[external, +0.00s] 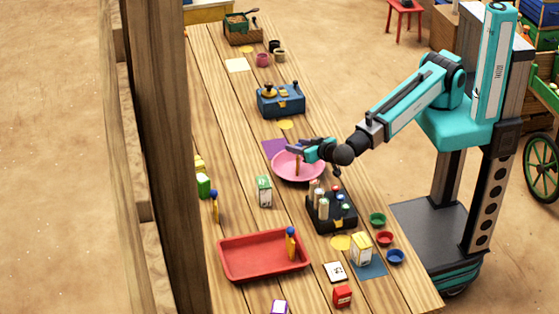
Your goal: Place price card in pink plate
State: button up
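The pink plate (314,179) is a round, shallow dish near the middle of the wooden table. My gripper (297,150) is above the plate's far left part, pointing left. A narrow orange-brown upright piece (297,166) shows just below the gripper, over or in the plate; I cannot tell whether it is held or standing. A small white card with a dark mark (335,271) lies near the front of the table, well away from the gripper; I cannot tell whether it is the price card. The gap between my fingers is too small to make out.
A black caddy with bottles (331,222) stands close to the plate's front right. A red tray (250,272) is at front left, a blue box (281,106) behind the plate. A green-and-white carton (264,191) stands left of the caddy. Small bowls (385,239) line the right edge.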

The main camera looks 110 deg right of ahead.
jog(key=shift+r, duration=0.15)
jog(key=shift+s+a+r, duration=0.1)
jog(key=shift+s+a, duration=0.1)
jog(key=shift+a, duration=0.3)
jog(key=b+v, duration=0.4)
jog(key=v, duration=0.7)
jog(key=shift+w+d+r, duration=0.1)
jog(key=shift+d+r, duration=0.05)
jog(key=shift+d, duration=0.05)
dwell(0.3)
jog(key=p+x, duration=0.3)
jog(key=x, duration=0.5)
jog(key=shift+d, duration=0.35)
jog(key=shift+w+d+f+p, duration=0.45)
jog(key=shift+d+f+p, duration=0.15)
jog(key=shift+d, duration=0.2)
jog(key=shift+a, duration=0.1)
